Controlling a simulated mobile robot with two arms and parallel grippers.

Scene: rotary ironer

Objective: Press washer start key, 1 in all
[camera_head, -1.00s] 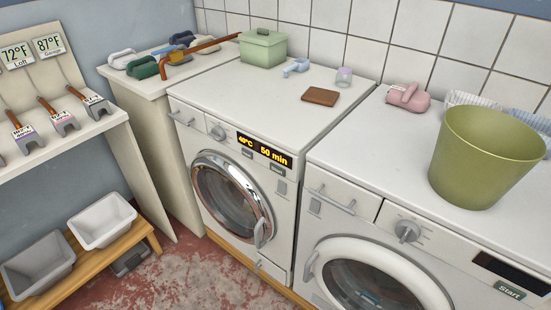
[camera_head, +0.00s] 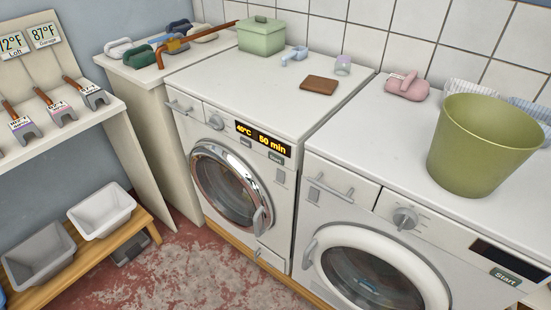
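Two white front-loading machines stand side by side. The left machine (camera_head: 240,82) has a chrome-ringed door and a lit display (camera_head: 262,139) reading "40°C" and "50 min". Two small dark keys sit below that display; the right one (camera_head: 276,156) has lettering too small to read surely. The right machine (camera_head: 345,240) has a white-ringed door, a dark display (camera_head: 508,262) and a key marked "Start" (camera_head: 505,277) near the right edge. Neither machine is labelled as the washer. Neither of my grippers is in view.
A green bucket (camera_head: 482,145) and a pink item (camera_head: 407,87) stand on the right machine. A green box (camera_head: 261,36), a scoop, a cup and a brown block (camera_head: 319,85) are on the left one. A bench with two tubs (camera_head: 101,211) stands at left. The floor before the machines looks clear.

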